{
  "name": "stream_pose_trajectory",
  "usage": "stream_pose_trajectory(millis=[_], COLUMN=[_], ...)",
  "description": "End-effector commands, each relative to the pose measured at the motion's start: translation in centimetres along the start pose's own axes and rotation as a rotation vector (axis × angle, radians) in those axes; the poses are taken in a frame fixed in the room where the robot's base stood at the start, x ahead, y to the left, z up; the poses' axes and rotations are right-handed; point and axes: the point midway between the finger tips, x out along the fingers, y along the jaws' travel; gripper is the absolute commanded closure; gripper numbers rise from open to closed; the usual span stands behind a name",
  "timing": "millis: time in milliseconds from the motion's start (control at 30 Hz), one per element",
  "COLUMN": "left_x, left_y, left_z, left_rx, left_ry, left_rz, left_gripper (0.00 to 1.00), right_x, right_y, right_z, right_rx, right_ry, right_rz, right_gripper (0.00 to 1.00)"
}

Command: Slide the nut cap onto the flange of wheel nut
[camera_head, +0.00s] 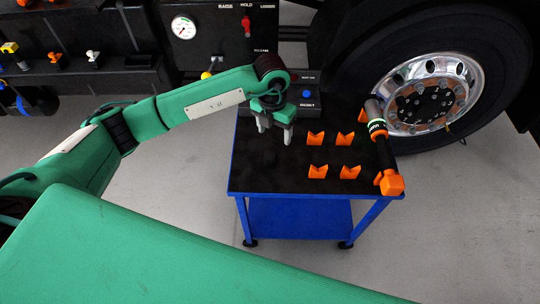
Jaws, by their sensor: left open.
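The truck wheel (446,64) stands at the upper right, with a polished rim. Dark wheel nuts ring its hub (424,101), too small to tell their flanges apart. I cannot make out a nut cap in this view. My left gripper (274,134) comes in from the left and hangs over the left part of the black tabletop, fingers pointing down. It is open with nothing between its fingers, well left of the wheel. My right gripper is not in view.
A blue cart with a black top (258,172) stands before the wheel. Several orange V-shaped holders (318,172) stand on it. A control panel (226,32) is behind. Grey floor is clear around the cart.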

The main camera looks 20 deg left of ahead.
Motion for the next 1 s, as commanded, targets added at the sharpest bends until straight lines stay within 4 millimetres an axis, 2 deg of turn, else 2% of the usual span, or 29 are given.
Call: stream_pose_trajectory(millis=[133,433,767,1000], left_x=[0.6,6.3,9.2,12.6], left_y=[1.3,1.5,1.8,2.3], left_z=[0.1,0.0,0.1,0.3], left_rx=[-0.015,-0.016,-0.015,-0.014], left_ry=[0.010,0.011,0.011,0.011], left_rz=[0.055,0.053,0.052,0.051], left_gripper=[0.33,0.33,0.33,0.33], right_x=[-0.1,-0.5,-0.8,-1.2], right_y=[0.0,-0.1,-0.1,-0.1], right_z=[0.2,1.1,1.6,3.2], right_rx=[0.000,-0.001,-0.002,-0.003], right_ry=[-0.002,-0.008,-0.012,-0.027], right_rz=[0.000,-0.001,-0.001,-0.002], right_gripper=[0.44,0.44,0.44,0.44])
